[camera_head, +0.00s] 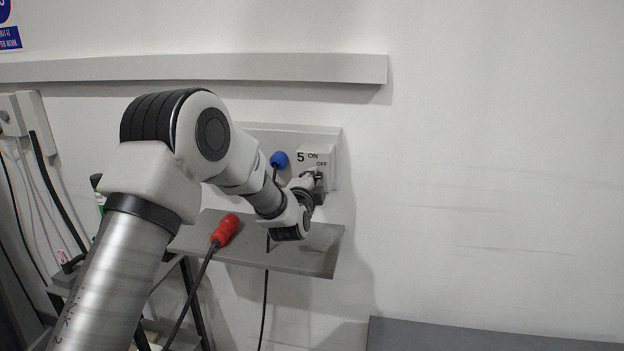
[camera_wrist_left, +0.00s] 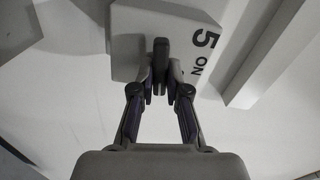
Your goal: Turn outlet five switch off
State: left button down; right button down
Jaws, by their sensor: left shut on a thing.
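The outlet five box (camera_head: 327,155) is a pale box on the wall, marked "5", "ON" and "OFF". My left gripper (camera_head: 316,176) is at the front of the box, just below the "OFF" mark. In the left wrist view my left gripper (camera_wrist_left: 160,88) is shut on the dark switch handle (camera_wrist_left: 160,52). The gripper and wrist hide most of the switch in the head view, so its exact angle is hard to tell. My right gripper is not in view.
A grey shelf (camera_head: 318,252) juts out below the box, with a red plug (camera_head: 225,229) and its cable on it. A blue plug (camera_head: 279,159) is left of the box. A grey rail (camera_head: 330,68) runs along the wall above. The wall at right is bare.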

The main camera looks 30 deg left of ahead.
pick_arm(q)
jog(key=shift+m, duration=0.8)
jog(key=c, duration=1.2)
grip_release()
jog(key=shift+f, duration=0.1)
jog(key=shift+o, duration=0.2)
jog(key=v, duration=1.2)
jog(key=shift+a, duration=0.1)
